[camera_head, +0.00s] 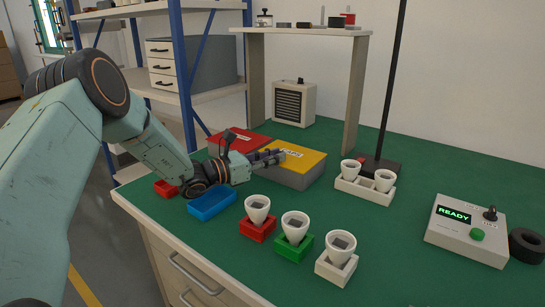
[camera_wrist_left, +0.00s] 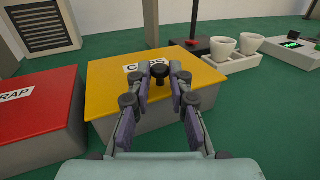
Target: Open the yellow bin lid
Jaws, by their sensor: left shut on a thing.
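The yellow bin lid (camera_head: 300,160) lies flat and closed on a grey bin on the green bench. It carries a white label, partly hidden by my gripper. In the left wrist view the yellow lid (camera_wrist_left: 110,76) has a dark round knob (camera_wrist_left: 160,70) on top. My left gripper (camera_head: 280,154) reaches in from the left over the lid. In the wrist view its fingertips (camera_wrist_left: 171,76) are on either side of the knob and closed on it. My right gripper shows in neither view.
A red-lidded bin (camera_head: 236,139) stands left of the yellow one. A blue tray (camera_head: 212,203) and a small red tray (camera_head: 166,188) lie in front. White cups in red, green and white holders stand nearby. A control box (camera_head: 467,230) reads READY at right.

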